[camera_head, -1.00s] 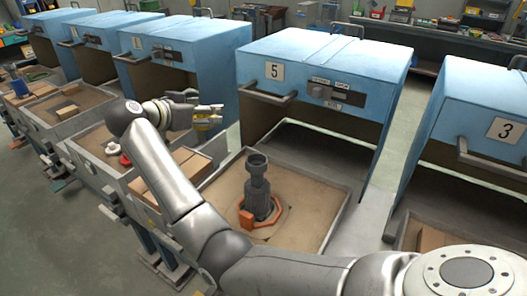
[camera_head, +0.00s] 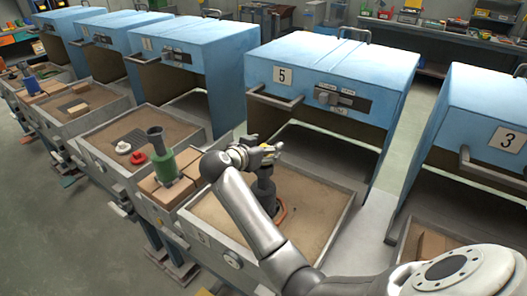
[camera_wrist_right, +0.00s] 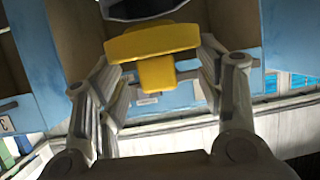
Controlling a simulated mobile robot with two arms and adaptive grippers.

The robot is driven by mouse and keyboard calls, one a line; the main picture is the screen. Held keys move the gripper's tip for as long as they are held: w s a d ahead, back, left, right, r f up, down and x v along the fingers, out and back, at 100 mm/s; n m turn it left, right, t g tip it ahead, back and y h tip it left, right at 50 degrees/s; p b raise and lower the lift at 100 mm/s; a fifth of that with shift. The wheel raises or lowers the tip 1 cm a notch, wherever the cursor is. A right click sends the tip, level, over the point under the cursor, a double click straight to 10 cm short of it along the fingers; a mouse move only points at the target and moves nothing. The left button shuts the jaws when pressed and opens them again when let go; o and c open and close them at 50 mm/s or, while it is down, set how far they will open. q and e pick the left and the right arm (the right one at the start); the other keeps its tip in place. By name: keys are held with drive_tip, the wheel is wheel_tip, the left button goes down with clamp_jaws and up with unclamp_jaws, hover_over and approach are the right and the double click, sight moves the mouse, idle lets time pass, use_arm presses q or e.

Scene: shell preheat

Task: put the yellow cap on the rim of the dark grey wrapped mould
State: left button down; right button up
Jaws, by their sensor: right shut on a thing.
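The dark grey wrapped mould (camera_head: 264,190) stands upright in the sand tray in front of oven 5. In the head view, my right gripper (camera_head: 268,152) is at its top and hides the rim. The gripper is shut on the yellow cap (camera_wrist_right: 152,43), seen clearly in the right wrist view between the fingers. A dark round opening with a pale edge (camera_wrist_right: 140,9) shows just past the cap at the top of that view, partly cut off. I cannot tell whether the cap touches the rim. My left gripper is not in view.
An orange clamp (camera_head: 282,213) is around the mould's foot. The blue oven 5 (camera_head: 330,70) stands open behind the tray (camera_head: 325,240). To the left are bricks (camera_head: 150,188), a green mould with a dark funnel (camera_head: 162,165), and white and red rings (camera_head: 124,147).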

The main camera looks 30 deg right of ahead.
drive_tip(key=shift+f, duration=0.85)
drive_tip(key=shift+f, duration=0.1)
drive_tip(key=o, duration=1)
